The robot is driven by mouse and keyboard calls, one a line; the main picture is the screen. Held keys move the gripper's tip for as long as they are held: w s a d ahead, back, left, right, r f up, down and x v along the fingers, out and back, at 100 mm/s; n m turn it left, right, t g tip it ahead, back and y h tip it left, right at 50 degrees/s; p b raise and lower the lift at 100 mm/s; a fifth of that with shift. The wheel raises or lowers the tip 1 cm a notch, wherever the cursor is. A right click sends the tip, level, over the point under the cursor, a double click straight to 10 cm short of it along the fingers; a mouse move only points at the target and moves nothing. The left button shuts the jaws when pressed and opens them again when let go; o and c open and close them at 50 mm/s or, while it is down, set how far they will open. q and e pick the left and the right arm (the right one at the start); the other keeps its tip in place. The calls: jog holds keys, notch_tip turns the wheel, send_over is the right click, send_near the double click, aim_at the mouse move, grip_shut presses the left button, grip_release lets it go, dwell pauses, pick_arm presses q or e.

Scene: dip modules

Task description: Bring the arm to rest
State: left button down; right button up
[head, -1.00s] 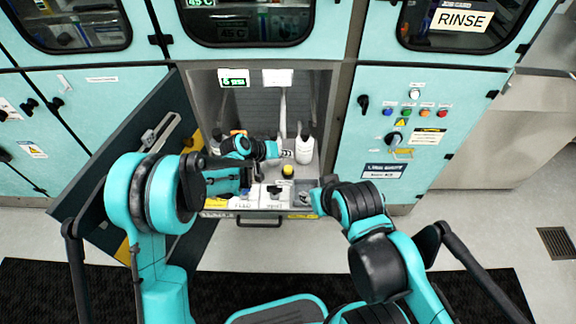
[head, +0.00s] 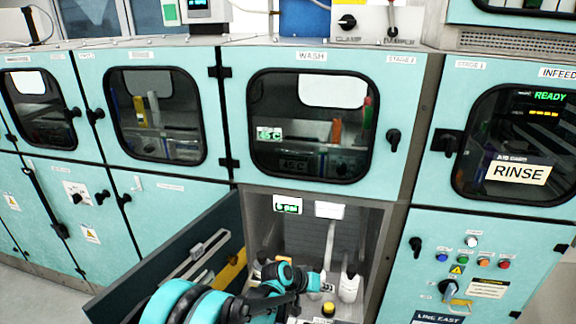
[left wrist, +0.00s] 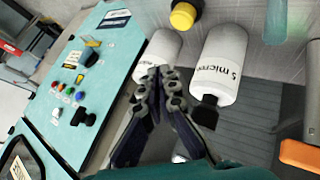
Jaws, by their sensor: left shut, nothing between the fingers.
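My left arm comes up from the bottom of the head view and reaches into the open lower bay. My left gripper (head: 322,282) is at its far end, small and partly lost against the white things there. In the left wrist view my left gripper (left wrist: 160,72) has its two dark fingers together with nothing between them. The fingertips overlap a white cylinder (left wrist: 166,45) in the picture; I cannot tell whether they touch. My right arm and gripper are not in view.
A white cylinder with printed lettering (left wrist: 218,65) is beside the fingers. A yellow-topped item (head: 328,309) is low in the bay. The bay's dark door (head: 185,250) stands open at left. The teal button panel (head: 470,262) is at right.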

pick_arm(q)
jog(key=s+a+r+n+t+y, duration=0.1)
jog(key=s+a+r, duration=0.25)
jog(key=a, duration=0.25)
jog(key=s+a+r+y, duration=0.1)
jog(key=s+a+r, duration=0.1)
jog(key=a+r, duration=0.35)
jog(key=s+a+r+n+t+y, duration=0.1)
jog(key=s+a+r+y, duration=0.2)
jog(key=a, duration=0.4)
jog(key=s+a+r+n+t+y, duration=0.1)
jog(key=s+a+y, duration=0.2)
jog(key=s+a, duration=1.2)
jog(key=shift+s+a+r+n, duration=0.25)
jog(key=shift+s+r+n, duration=0.15)
jog(key=shift+s, duration=0.6)
dwell(0.3)
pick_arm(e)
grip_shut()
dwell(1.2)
